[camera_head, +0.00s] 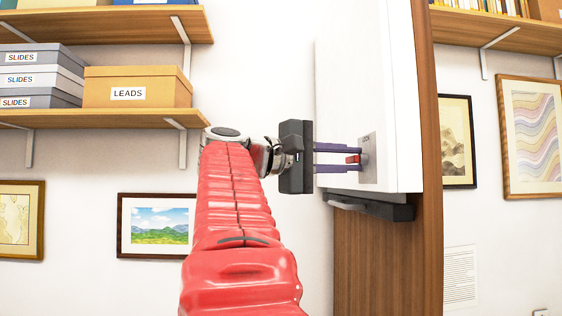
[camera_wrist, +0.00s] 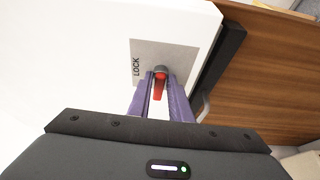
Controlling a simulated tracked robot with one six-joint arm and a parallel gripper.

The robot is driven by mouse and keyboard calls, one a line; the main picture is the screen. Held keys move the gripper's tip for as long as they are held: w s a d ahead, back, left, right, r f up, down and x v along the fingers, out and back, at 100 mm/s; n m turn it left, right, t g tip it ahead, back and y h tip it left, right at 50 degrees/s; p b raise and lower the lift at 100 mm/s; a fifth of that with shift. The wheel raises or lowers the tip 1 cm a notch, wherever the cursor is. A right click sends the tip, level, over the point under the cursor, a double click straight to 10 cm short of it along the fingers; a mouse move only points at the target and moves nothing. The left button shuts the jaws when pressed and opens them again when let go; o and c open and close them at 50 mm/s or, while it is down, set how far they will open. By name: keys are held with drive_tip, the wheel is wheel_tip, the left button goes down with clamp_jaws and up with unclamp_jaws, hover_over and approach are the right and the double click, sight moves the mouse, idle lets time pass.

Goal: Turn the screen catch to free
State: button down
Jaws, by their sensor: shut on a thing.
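The screen (camera_head: 370,80) is a white panel seen at a steep angle in the head view. The catch is a small red lever (camera_wrist: 160,88) on a grey plate (camera_wrist: 178,52) fixed to the screen. The plate is printed LOCK on the left in the wrist view; any other lettering is hidden or out of view. My gripper (camera_head: 354,158), with purple fingers, reaches the catch from the left in the head view. Its fingers are shut on the red lever (camera_head: 352,159), one on each side. The fingers hide part of the lever and the plate's lower part.
A wooden upright (camera_head: 380,255) stands beside the screen, with a dark bar (camera_head: 370,206) under the screen's lower edge. Shelves with boxes (camera_head: 137,88) are on the left wall. Framed prints (camera_head: 155,226) hang on the walls.

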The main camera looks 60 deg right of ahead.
drive_tip(key=shift+w+d+f, duration=0.1)
drive_tip(key=shift+f, duration=0.1)
idle(0.3)
drive_tip(key=c, duration=1.8)
unclamp_jaws()
drive_tip(key=shift+r, duration=0.1)
drive_tip(key=shift+o, duration=0.2)
drive_tip(key=v, duration=1.3)
drive_tip(key=shift+w+a+r, duration=0.15)
drive_tip(key=shift+w+a, duration=0.05)
drive_tip(key=shift+a, duration=0.15)
